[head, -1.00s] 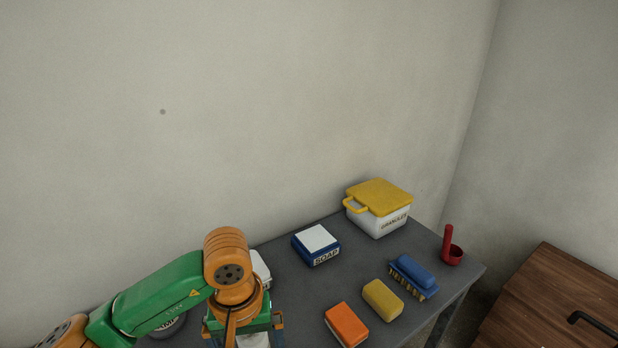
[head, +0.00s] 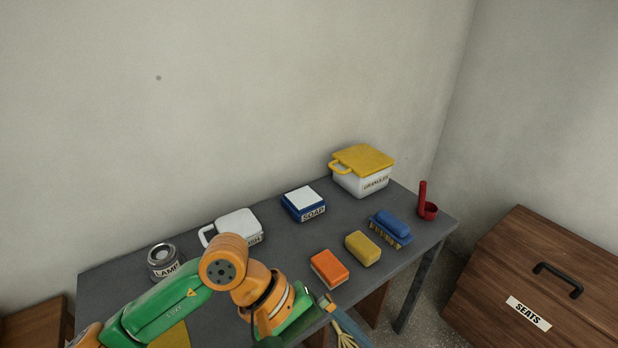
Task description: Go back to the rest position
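My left arm comes in from the lower left, green and orange. Its gripper (head: 340,322) points down and to the right, in front of the table's near edge, below the orange sponge. The fingers are small and partly cut off by the frame's bottom edge, so I cannot tell whether they are open or shut, or whether they hold anything. My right gripper is not in view.
The grey table (head: 290,248) carries a lamp tin (head: 163,262), a white container (head: 237,226), a soap box (head: 304,204), a granules tub (head: 362,172), an orange sponge (head: 329,268), a yellow sponge (head: 362,248), a blue brush (head: 390,226) and a red scoop (head: 427,205). A wooden seats chest (head: 540,270) stands right.

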